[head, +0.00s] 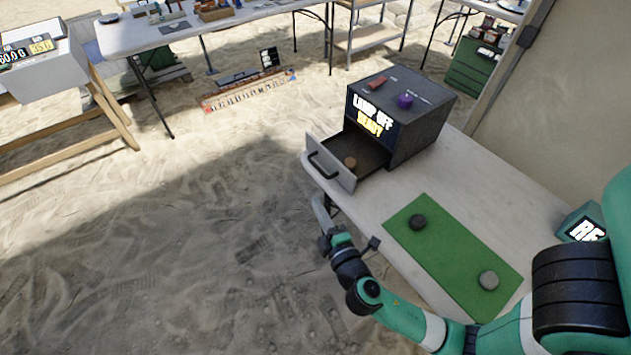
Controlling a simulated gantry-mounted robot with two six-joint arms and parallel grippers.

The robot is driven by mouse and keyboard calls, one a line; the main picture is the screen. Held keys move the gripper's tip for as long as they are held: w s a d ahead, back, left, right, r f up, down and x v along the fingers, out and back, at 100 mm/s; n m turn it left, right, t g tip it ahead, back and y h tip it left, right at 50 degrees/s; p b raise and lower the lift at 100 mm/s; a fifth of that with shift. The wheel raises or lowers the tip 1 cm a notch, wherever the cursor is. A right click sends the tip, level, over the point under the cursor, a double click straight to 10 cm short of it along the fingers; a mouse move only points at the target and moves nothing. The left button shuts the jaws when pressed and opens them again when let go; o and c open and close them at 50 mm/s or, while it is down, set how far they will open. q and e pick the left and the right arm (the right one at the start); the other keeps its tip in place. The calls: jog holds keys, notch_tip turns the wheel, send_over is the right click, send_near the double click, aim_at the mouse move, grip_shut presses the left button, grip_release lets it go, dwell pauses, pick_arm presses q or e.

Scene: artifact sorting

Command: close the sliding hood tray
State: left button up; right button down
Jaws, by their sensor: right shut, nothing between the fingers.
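The dark hood box (405,110) stands on the white table, with a lit display reading "LAMP OFF" and a second yellow line on its front. Its sliding tray (330,166) is pulled out toward the left, with a dark handle on its grey front panel. A brown round object (350,162) lies in the open tray. My right gripper (319,205) is shut and empty, just below and in front of the tray's front panel, near the table's edge. It appears apart from the handle. My left gripper is not in view.
A green mat (450,255) on the table holds a dark stone (417,222) and a grey stone (489,280). A red piece (376,83) and a purple piece (404,101) sit on top of the hood. A teal box (583,224) stands at the right. Sand lies open to the left.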

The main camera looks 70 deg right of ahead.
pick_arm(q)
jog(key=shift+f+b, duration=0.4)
pick_arm(e)
jog(key=w+d, duration=0.1)
jog(key=d, duration=0.2)
jog(key=w+d+f, duration=0.1)
jog(key=w+d, duration=0.1)
jog(key=d, duration=0.1)
jog(key=w+d, duration=0.2)
jog(key=d, duration=0.2)
jog(key=shift+d+f, duration=0.1)
jog(key=shift+f, duration=0.05)
